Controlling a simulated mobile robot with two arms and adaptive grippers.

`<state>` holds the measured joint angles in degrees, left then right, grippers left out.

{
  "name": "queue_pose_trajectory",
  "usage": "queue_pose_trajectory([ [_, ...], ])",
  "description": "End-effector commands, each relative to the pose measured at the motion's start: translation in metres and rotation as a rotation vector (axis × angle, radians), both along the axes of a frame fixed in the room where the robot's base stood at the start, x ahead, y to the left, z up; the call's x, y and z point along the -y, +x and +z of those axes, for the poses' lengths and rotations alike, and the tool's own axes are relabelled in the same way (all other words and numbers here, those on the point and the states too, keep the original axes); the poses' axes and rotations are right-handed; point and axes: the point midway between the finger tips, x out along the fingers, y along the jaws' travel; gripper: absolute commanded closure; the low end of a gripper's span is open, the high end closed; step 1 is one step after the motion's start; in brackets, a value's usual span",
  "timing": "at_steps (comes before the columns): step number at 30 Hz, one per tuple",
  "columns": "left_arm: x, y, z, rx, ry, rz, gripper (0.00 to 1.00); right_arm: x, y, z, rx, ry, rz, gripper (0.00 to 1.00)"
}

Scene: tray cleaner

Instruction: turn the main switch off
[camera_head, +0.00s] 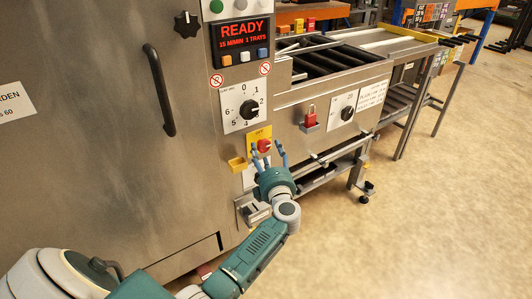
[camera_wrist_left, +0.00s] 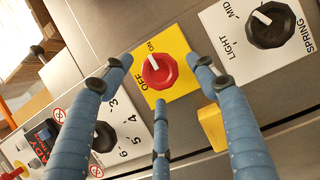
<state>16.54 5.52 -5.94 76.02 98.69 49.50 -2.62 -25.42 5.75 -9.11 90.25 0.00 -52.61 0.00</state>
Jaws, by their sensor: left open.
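The main switch is a red rotary knob (camera_wrist_left: 160,75) with a white mark, on a yellow plate (camera_wrist_left: 178,60) lettered ON and OFF. In the left wrist view its white mark points toward the ON lettering. In the head view the red knob (camera_head: 264,145) sits low on the machine's front, below the numbered dial. My left gripper (camera_head: 266,153) is open in front of it. In the left wrist view the gripper's three blue fingers (camera_wrist_left: 162,78) are spread around the knob, with a visible gap and nothing held. My right gripper is not in view.
A numbered black dial (camera_head: 249,110) is above the switch, and a display reading READY (camera_head: 243,42) is higher up. A small yellow holder (camera_head: 237,164) sticks out beside the plate.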

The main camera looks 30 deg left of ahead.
Motion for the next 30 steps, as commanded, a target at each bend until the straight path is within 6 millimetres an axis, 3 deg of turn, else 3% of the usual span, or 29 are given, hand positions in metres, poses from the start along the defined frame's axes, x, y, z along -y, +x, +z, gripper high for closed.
queue_pose_trajectory([
  [13,-0.01,0.01,0.0,0.0,0.0,-0.001,0.41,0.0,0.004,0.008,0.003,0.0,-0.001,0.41],
  [20,-0.009,0.01,0.0,-0.001,0.001,-0.001,0.85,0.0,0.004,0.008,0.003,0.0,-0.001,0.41],
  [28,-0.009,0.01,-0.001,0.008,-0.002,-0.002,0.87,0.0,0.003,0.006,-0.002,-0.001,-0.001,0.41],
  [30,-0.009,0.01,-0.002,0.016,-0.006,-0.002,0.87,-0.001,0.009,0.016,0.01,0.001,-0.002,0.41],
])
